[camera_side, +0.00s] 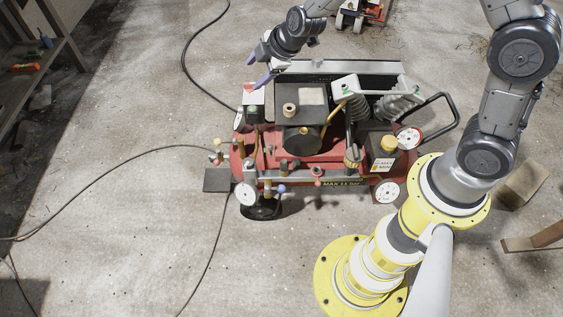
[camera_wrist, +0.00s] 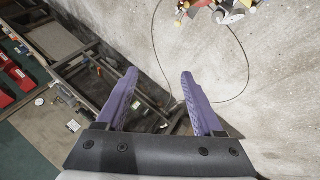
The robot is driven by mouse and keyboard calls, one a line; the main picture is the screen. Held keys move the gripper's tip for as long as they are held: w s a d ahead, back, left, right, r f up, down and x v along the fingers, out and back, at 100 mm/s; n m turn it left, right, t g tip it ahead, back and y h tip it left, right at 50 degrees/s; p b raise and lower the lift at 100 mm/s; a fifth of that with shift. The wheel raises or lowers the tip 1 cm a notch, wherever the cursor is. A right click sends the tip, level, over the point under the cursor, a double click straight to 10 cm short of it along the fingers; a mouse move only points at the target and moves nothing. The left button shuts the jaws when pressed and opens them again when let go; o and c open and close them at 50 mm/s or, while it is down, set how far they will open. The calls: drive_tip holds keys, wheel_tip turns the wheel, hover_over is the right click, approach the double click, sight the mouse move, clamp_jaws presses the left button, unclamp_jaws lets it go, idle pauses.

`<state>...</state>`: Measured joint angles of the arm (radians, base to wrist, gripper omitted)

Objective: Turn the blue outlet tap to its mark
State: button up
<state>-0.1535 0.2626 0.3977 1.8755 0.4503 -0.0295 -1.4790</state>
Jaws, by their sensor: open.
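The blue outlet tap (camera_side: 281,189) is a small blue knob on the front pipework of a red compressor (camera_side: 310,155) in the side view. Its mark is too small to make out. My gripper (camera_side: 257,71) is up at the compressor's back left in the picture, well apart from the tap. Its two purple fingers are spread and empty, as the wrist view (camera_wrist: 159,74) also shows. In the wrist view only part of the compressor (camera_wrist: 228,10) shows at the top right edge, and I cannot pick out the tap there.
A red tap (camera_side: 318,172) and a white gauge (camera_side: 246,193) sit near the blue tap. A black hose (camera_side: 110,165) runs over the concrete floor to the left. Shelving (camera_side: 45,45) stands at the far left. A timber piece (camera_side: 523,184) lies at the right.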

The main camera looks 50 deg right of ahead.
wheel_tip(320, 180, down, 18)
drive_tip(key=s+a+n+g, duration=0.1)
drive_tip(key=s+g, duration=0.1)
drive_tip(key=s, duration=0.1)
drive_tip(key=g+h, duration=0.1)
drive_tip(key=g, duration=0.2)
approach(281, 187)
drive_tip(key=shift+n, duration=0.4)
drive_tip(key=f, duration=0.3)
drive_tip(key=w+f, duration=0.1)
drive_tip(key=f, duration=0.5)
drive_tip(key=shift+w+f, duration=0.3)
drive_tip(key=shift+w, duration=0.05)
drive_tip(key=shift+c, duration=0.3)
clamp_jaws()
